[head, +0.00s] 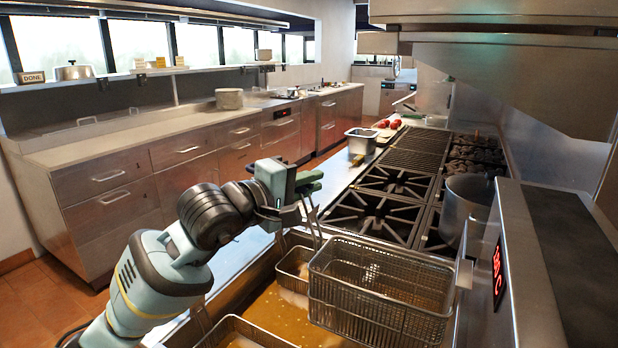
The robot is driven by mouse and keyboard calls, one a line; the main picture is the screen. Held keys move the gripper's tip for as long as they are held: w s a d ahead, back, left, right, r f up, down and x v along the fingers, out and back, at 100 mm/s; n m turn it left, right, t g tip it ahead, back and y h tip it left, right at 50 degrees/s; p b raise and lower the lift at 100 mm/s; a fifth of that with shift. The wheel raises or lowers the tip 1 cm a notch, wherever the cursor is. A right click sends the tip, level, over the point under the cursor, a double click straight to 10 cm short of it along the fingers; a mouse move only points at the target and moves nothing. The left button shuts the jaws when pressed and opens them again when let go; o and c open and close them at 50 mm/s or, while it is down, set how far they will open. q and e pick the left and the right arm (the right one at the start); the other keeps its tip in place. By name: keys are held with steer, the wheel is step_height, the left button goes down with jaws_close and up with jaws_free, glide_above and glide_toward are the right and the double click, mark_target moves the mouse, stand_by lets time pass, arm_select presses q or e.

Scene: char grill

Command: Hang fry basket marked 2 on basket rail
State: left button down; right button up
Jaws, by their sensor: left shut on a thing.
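A wire fry basket (378,290) is in the lower middle of the head view, above the fryer's golden oil (262,306). It looks empty, and its mesh shows no readable number. My left gripper (303,186) is shut on its handle (312,222), at the basket's left end. The basket's right end is close to the fryer's back panel; I cannot tell whether it touches. A pale bracket (464,273) shows there, possibly part of the basket rail, which is otherwise hard to make out. My right gripper is not in view.
A second basket (284,262) and a third basket (232,326) sit low in the fryer. A burner range (370,215) with a steel pot (464,205) lies beyond. A red display (498,270) is on the right panel. A metal hood (500,75) hangs upper right.

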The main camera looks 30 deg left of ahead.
arm_select(q)
steer(key=shift+f+b, duration=0.35)
steer(key=shift+f, duration=0.3)
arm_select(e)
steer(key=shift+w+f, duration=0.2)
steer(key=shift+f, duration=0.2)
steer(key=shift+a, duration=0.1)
arm_select(q)
steer(key=c, duration=1.4)
jaws_free()
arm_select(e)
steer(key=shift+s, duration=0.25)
arm_select(q)
steer(key=shift+f, duration=0.1)
